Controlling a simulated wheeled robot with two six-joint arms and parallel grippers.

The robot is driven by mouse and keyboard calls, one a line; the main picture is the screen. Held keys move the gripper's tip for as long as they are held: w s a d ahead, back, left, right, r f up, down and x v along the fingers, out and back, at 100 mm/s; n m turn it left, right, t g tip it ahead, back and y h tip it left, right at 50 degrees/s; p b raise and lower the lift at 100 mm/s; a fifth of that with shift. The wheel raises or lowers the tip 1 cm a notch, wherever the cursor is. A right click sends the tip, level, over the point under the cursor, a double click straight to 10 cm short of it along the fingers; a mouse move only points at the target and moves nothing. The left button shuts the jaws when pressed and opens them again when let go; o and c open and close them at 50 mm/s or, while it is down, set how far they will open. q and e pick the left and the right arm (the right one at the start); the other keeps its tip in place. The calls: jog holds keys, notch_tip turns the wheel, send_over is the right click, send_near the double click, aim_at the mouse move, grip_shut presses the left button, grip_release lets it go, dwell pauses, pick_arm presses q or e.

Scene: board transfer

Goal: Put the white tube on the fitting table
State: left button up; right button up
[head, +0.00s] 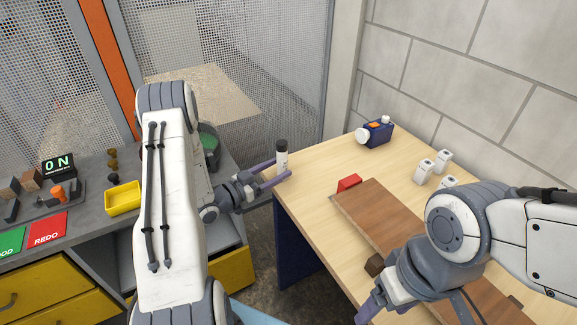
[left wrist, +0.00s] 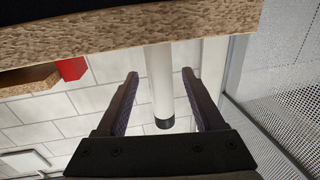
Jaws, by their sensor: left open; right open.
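The white tube (head: 281,157) with a black cap stands upright at the near left corner of the light wooden fitting table (head: 310,165). My left gripper (head: 283,172) is open, with its fingers around the tube's lower part. In the left wrist view, which is upside down, the tube (left wrist: 160,85) shows between the two spread fingers (left wrist: 162,75), with a gap on each side. Its foot is hidden by the table's edge (left wrist: 110,45). My right gripper (head: 368,306) is open over the table's near side, partly cut off by the frame's lower edge.
A brown board (head: 378,215) lies on the table beside a red block (head: 349,182). A blue device (head: 375,134) and several white pieces (head: 424,171) stand farther back. At left, a grey bench holds a yellow bin (head: 122,199) and a red REDO pad (head: 47,230).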

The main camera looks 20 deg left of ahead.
pick_arm(q)
jog(key=v, duration=0.6)
jog(key=shift+b, duration=0.4)
jog(key=shift+d+f, duration=0.1)
